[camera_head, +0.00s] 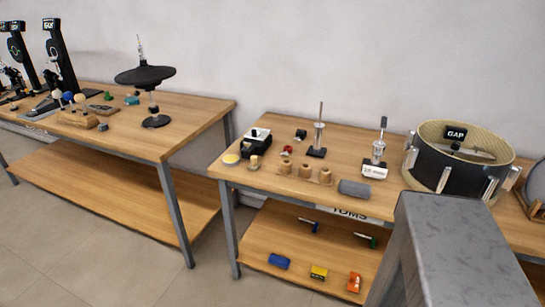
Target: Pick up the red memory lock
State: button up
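A small red item (287,150), which looks like the red memory lock, lies on the top of the right-hand wooden table (350,133), left of its middle. It is too small here to make out its shape. It sits just behind a row of short wooden cylinders (305,171) and right of a black box-shaped device (256,141). My gripper is not in view.
Around the red item stand a small dark part (301,134), an upright rod on a base (318,138) and a clear-bodied stand (378,151). A large drum (425,165) is farther right. The lower shelf (275,232) holds several small coloured items. A gap separates the two tables.

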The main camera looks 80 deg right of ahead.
aim_at(290, 149)
jog(key=u, duration=0.8)
jog(key=k, duration=1.5)
jog(key=z, duration=1.15)
